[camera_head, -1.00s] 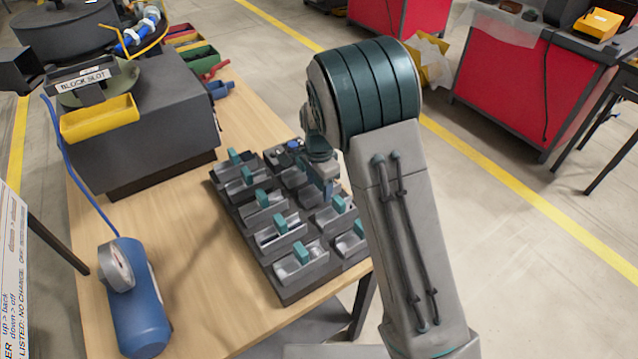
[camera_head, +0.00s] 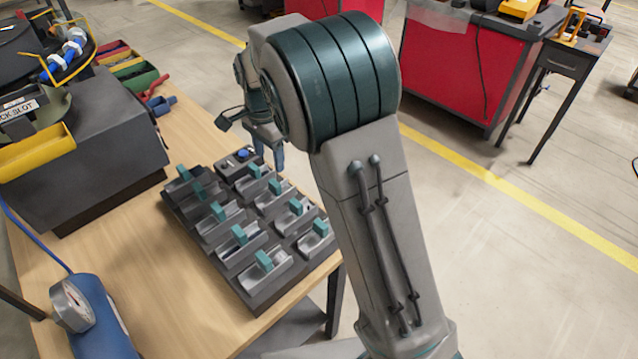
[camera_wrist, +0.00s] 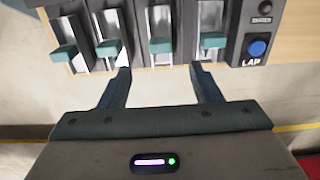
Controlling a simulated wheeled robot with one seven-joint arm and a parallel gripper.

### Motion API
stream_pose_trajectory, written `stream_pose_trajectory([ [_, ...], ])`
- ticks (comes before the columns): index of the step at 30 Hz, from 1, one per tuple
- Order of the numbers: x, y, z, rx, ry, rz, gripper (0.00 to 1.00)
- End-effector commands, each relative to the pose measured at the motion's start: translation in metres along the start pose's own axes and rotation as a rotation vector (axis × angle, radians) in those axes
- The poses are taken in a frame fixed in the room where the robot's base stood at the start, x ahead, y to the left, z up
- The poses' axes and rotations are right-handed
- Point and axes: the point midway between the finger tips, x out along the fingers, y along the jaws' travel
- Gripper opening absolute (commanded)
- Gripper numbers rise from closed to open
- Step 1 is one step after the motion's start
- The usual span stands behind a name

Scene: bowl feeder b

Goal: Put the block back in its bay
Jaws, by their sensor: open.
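My gripper (camera_head: 268,145) is open and empty at the back right edge of the black rack (camera_head: 262,303). In the wrist view its two fingers (camera_wrist: 160,71) are spread apart, with nothing between them. Several grey bays hold metal blocks with teal tabs, in two rows. In the wrist view, one teal-tabbed block (camera_wrist: 160,46) lies ahead of the gap between the fingers, with others (camera_wrist: 110,48) to its left and one (camera_wrist: 213,41) to its right. I cannot tell which block the task means.
A blue button (camera_wrist: 257,48) marked LAP sits at the rack's end. A dark machine (camera_head: 115,130) with a yellow tray (camera_head: 38,150) stands left of the rack. Bare wooden table (camera_head: 150,255) lies between.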

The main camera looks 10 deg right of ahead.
Motion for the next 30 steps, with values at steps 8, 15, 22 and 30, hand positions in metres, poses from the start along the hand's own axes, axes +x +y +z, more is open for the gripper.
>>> stream_pose_trajectory([
  [8,-0.030,0.051,-0.015,-0.138,-0.014,-0.049,0.58],
  [15,-0.059,0.136,-0.019,-0.397,0.011,-0.115,0.58],
  [22,-0.068,0.215,-0.009,-0.655,0.089,-0.147,0.58],
  [30,-0.058,0.281,0.007,-0.893,0.188,-0.128,0.58],
])
